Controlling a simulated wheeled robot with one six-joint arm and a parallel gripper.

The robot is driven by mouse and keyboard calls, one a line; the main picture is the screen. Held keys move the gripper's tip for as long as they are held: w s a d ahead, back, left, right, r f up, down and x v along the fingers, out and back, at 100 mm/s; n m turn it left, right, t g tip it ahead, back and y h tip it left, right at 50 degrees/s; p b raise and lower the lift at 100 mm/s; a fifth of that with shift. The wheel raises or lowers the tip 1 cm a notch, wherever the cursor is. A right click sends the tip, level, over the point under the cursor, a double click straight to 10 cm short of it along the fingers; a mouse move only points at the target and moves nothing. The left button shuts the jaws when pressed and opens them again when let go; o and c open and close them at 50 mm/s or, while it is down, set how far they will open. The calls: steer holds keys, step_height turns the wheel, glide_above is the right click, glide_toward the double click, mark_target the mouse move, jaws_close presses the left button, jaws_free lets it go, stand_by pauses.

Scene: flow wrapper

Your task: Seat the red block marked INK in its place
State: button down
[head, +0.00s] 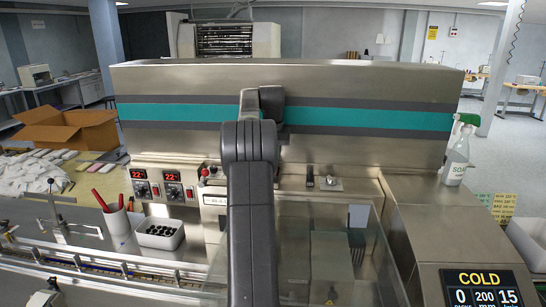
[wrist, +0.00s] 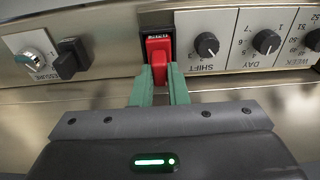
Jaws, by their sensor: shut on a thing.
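The red block (wrist: 158,47) is in the wrist view, top middle, at a dark slot (wrist: 146,19) in the steel panel. Small lettering on its upper edge is upside down and too small to read surely. My gripper (wrist: 160,76) has its two green fingers on either side of the block's near end, shut on it. The block's far end is at or in the slot; how deep it goes I cannot tell. In the head view my arm hides the gripper and the block.
In the head view a clear cover (head: 310,270), a black-filled white tray (head: 160,234) and a spray bottle (head: 457,158) stand around the machine.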

steer(key=c, duration=1.3)
jaws_free()
steer(key=shift+c, duration=0.2)
step_height(320, 180, up, 12)
steer(key=s, duration=0.1)
steer(key=shift+s+a, duration=0.1)
steer(key=shift+f, duration=0.2)
steer(key=f, duration=0.7)
steer(key=w+f, duration=0.1)
steer(key=f, duration=0.3)
steer(key=shift+w+f, duration=0.1)
steer(key=shift+f, duration=0.25)
steer(key=shift+r, duration=0.25)
